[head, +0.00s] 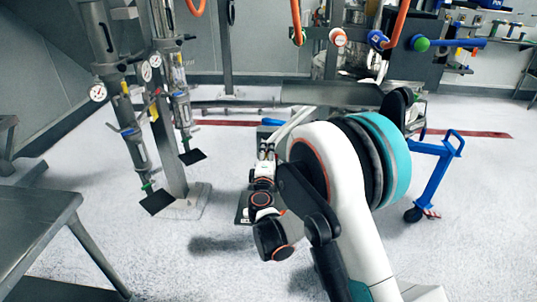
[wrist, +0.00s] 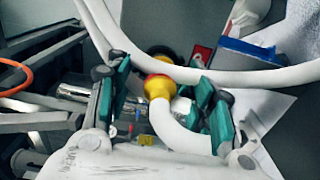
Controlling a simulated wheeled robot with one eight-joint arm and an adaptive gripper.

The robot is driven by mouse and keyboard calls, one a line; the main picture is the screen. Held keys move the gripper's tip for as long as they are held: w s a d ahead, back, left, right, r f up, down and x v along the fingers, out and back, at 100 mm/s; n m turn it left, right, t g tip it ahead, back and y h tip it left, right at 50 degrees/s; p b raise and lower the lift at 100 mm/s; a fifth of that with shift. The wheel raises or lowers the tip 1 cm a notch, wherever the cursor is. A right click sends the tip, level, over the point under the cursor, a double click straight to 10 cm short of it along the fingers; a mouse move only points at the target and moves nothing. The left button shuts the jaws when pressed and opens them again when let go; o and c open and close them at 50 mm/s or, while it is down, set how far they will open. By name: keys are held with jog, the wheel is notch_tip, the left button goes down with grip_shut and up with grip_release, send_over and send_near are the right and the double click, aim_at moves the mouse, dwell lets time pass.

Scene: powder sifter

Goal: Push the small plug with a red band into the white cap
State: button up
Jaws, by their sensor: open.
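My gripper (wrist: 164,84) is open in the wrist view, with a teal-padded finger on each side. Between the fingers shows a yellow fitting with an orange-red part (wrist: 159,86) on the end of a curved white hose (wrist: 178,136); I cannot tell whether either finger touches it. I cannot clearly make out the small plug with a red band. In the head view a round white end with an orange-red ring (head: 338,37) shows on the machine at the back; I cannot tell whether it is the white cap. My gripper is small and unclear there, beyond my wrist.
A blue wheeled frame (head: 437,170) stands at the right. A metal stand with gauges (head: 172,150) is at the left, and a steel table (head: 45,222) at the front left. Orange hoses (head: 398,25) hang at the back.

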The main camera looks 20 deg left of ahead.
dwell(0.4)
grip_shut()
jog(key=shift+s, duration=0.1)
jog(key=shift+v, duration=2.9)
